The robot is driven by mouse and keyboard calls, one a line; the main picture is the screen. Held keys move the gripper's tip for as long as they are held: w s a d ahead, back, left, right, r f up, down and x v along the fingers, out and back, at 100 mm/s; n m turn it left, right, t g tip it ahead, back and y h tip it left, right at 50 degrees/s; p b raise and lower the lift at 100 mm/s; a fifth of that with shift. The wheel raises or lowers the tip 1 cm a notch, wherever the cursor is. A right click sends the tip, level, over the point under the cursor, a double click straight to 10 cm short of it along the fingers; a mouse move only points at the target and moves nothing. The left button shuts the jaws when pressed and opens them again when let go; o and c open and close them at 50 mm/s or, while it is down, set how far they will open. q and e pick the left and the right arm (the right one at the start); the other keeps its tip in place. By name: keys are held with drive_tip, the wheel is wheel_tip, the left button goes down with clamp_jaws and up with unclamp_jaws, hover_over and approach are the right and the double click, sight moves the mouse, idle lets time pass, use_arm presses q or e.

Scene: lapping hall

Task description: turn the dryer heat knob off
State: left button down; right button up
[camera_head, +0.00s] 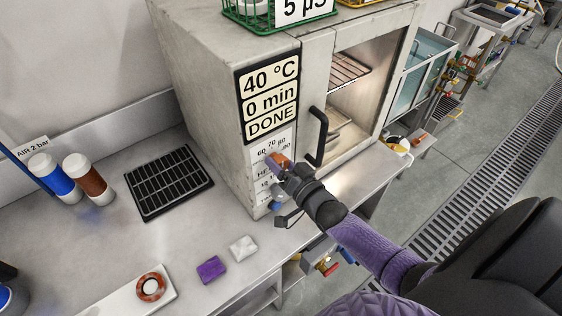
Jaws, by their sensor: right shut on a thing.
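The dryer (205,85) is a large grey cabinet at the top centre. Its display panel (269,96) reads 40 °C, 0 min, DONE. Below the display is a white dial plate (259,151) with numbers around 60, 70 and 80. My right gripper (280,163) reaches in from the lower right and is shut on an orange-brown heat knob (275,159) at this plate. The fingers hide part of the knob and its lower markings, so its exact setting cannot be read. My left gripper is not in view.
A black handle (317,137) stands out just right of my gripper, beside the lit dryer chamber (352,75). A blue knob (275,205) sits lower on the front. A black rack (168,182), purple block (211,269) and white block (243,248) lie on the bench.

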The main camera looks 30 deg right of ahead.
drive_tip(key=n, duration=0.3)
drive_tip(key=shift+n, duration=0.4)
drive_tip(key=n, duration=0.4)
drive_tip(key=shift+n+p, duration=0.3)
drive_tip(key=n, duration=0.6)
drive_tip(key=shift+a+n, duration=0.1)
drive_tip(key=shift+n, duration=0.6)
drive_tip(key=o, duration=1.3)
